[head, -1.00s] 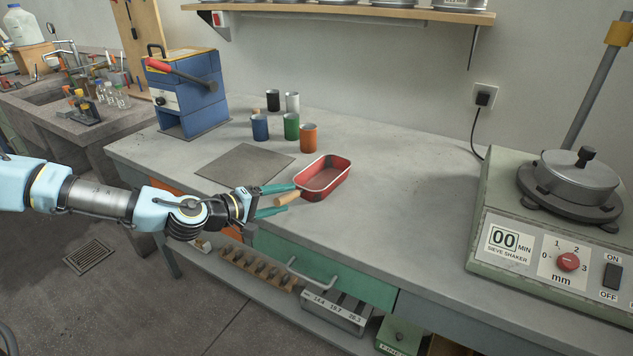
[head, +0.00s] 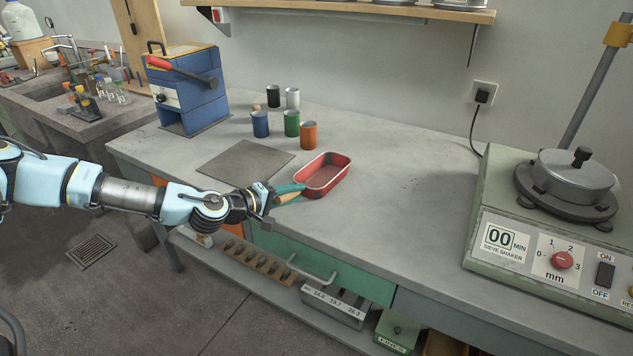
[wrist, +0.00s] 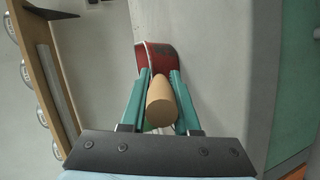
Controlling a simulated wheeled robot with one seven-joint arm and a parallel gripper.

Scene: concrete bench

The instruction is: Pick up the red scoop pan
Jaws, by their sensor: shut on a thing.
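The red scoop pan (head: 334,182) sits on the grey bench near its front edge, its open side up. Its wooden handle (head: 288,197) points left toward my arm. My gripper (head: 289,194) is shut on that handle, with its teal fingers on either side. In the wrist view the round end of the handle (wrist: 161,105) shows between the teal fingers, and part of the red pan (wrist: 158,58) shows beyond them. The rest of the pan is hidden there. I cannot tell whether the pan is clear of the bench; it looks level and at rest.
Blue (head: 260,124), green (head: 291,123) and orange (head: 309,135) cups stand behind the pan, with black and white ones farther back. A flat grey plate (head: 246,164) lies left. A sieve shaker (head: 540,235) stands right. The bench between pan and shaker is clear.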

